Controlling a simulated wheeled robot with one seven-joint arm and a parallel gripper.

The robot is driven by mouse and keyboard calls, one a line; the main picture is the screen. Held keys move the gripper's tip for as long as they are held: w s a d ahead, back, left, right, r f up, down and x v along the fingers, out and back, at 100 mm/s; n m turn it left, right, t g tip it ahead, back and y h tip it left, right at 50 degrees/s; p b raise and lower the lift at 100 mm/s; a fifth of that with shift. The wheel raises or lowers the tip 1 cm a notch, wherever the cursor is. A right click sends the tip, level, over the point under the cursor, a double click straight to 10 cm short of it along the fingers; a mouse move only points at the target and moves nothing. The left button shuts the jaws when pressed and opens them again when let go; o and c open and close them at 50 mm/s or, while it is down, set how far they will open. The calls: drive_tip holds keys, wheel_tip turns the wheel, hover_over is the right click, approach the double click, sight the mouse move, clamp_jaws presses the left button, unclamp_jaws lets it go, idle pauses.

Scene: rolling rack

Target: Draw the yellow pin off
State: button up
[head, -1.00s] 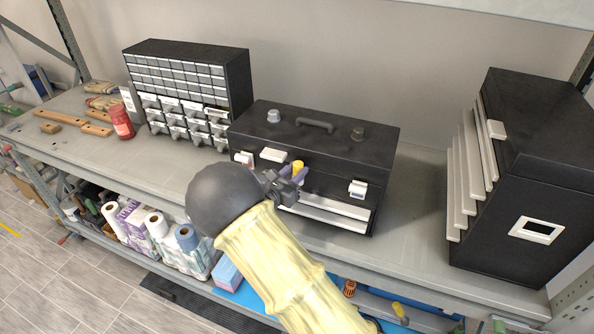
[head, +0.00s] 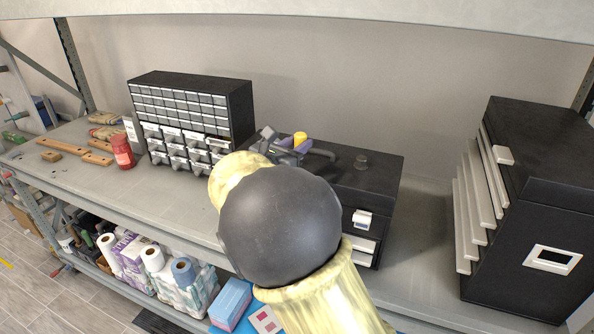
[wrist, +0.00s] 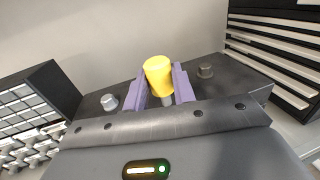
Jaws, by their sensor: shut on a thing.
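The yellow pin (head: 300,138) is held between the purple fingers of my gripper (head: 290,146). In the head view it shows over the lid of the black toolbox (head: 376,172). In the wrist view the pin's yellow head (wrist: 158,74) is upright between the two fingers (wrist: 160,86), with a short grey part below it. The toolbox lid (wrist: 130,92) shows behind and below. My arm hides much of the toolbox front in the head view, and the pin's lower end is hard to make out.
A small-drawer cabinet (head: 190,85) stands to the left, a larger black cabinet (head: 540,180) to the right. The bench (head: 425,215) between toolbox and right cabinet is clear.

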drive_tip(key=shift+r, duration=0.6)
idle(0.5)
